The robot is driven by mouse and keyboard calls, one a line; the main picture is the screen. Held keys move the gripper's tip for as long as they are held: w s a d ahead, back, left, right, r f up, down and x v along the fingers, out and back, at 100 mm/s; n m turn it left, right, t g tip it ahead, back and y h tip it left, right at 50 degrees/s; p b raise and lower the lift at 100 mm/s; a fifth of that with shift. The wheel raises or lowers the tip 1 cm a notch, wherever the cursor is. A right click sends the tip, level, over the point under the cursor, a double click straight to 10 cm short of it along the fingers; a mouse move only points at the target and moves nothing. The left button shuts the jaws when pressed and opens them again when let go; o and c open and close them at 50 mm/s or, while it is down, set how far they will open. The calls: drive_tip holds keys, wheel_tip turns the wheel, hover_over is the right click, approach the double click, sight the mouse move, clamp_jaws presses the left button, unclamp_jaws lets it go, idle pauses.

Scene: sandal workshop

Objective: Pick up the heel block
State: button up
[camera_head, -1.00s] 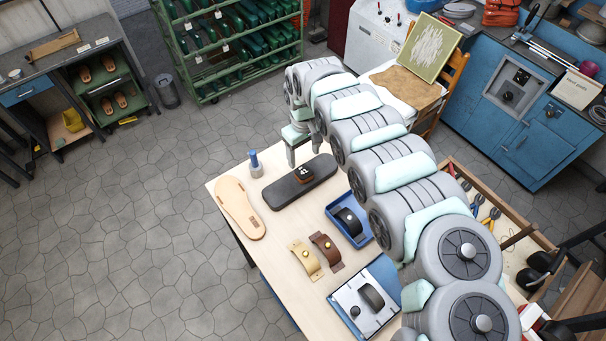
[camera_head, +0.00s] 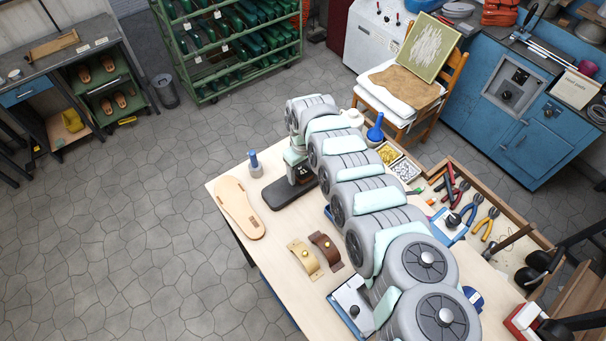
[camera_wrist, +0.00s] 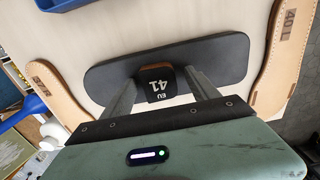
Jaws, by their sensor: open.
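The heel block (camera_wrist: 160,83), a small dark block with a brown top edge marked "EU 41", sits on a long black rounded sole piece (camera_wrist: 225,58) on the bench. My gripper (camera_wrist: 164,79) is open, with one finger on each side of the block in the wrist view. I cannot tell whether either finger touches it. In the head view my gripper (camera_head: 298,178) is down over the black sole piece (camera_head: 278,194), and my arm and gripper largely hide the block.
Tan and brown straps (camera_head: 305,259) are nearer. Another tan sole (camera_wrist: 62,100) shows in the wrist view.

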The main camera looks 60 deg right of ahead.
drive_tip(key=shift+r, duration=0.1)
drive_tip(key=c, duration=1.5)
drive_tip(key=shift+o, duration=0.2)
